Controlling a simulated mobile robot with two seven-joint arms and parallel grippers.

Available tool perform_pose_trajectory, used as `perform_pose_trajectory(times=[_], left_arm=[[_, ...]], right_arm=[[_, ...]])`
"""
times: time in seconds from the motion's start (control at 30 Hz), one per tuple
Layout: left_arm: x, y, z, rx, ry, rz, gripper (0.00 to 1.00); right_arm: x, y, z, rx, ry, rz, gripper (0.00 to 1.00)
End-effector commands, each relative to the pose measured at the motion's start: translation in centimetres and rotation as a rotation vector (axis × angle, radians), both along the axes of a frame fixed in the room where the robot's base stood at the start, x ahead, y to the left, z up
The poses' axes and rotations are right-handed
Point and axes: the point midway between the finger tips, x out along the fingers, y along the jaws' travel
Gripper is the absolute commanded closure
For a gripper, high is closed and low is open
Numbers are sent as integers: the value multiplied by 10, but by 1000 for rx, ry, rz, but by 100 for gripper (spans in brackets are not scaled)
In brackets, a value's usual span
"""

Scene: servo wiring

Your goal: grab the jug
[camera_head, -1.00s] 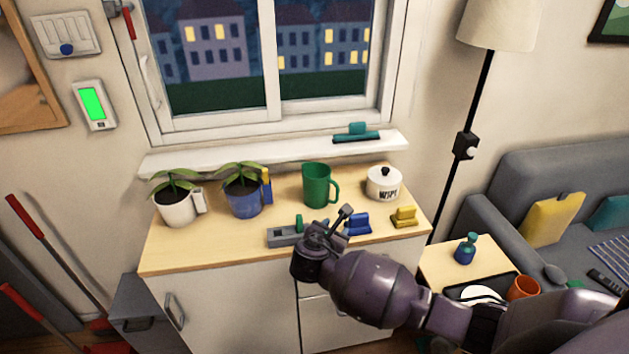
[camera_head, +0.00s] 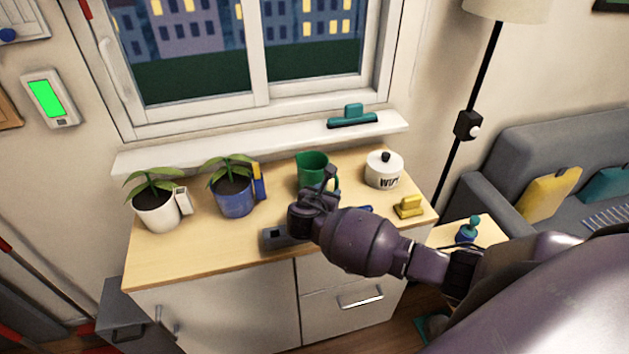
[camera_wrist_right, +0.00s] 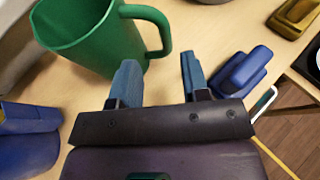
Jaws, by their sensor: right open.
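The green jug (camera_head: 311,167) stands upright on the wooden cabinet top, and my right gripper hides its lower part in the head view. In the right wrist view the jug (camera_wrist_right: 88,38) is at the upper left, with its handle (camera_wrist_right: 152,28) pointing right. My right gripper (camera_head: 330,180) is in front of the jug. In the wrist view the two blue fingers of this gripper (camera_wrist_right: 160,82) are apart with nothing between them. The left fingertip is near the handle's lower end; whether they touch I cannot tell. My left gripper is not in view.
Two potted plants (camera_head: 155,208) (camera_head: 232,195) stand left of the jug. A white lidded pot (camera_head: 384,170) and a yellow object (camera_head: 409,208) are to its right. A blue object (camera_wrist_right: 243,70) lies right of my fingers. A grey object (camera_head: 278,238) lies near the front edge.

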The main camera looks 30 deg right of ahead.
Motion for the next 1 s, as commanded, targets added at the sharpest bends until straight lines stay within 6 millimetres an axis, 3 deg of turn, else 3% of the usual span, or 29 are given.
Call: perform_pose_trajectory(times=[0.4,0.77,1.0], left_arm=[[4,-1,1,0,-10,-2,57],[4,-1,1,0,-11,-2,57],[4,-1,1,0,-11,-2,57]], right_arm=[[20,-38,-16,-1,0,-1,58],[25,-44,-19,1,-1,0,58],[25,-44,-19,1,-1,0,93]])
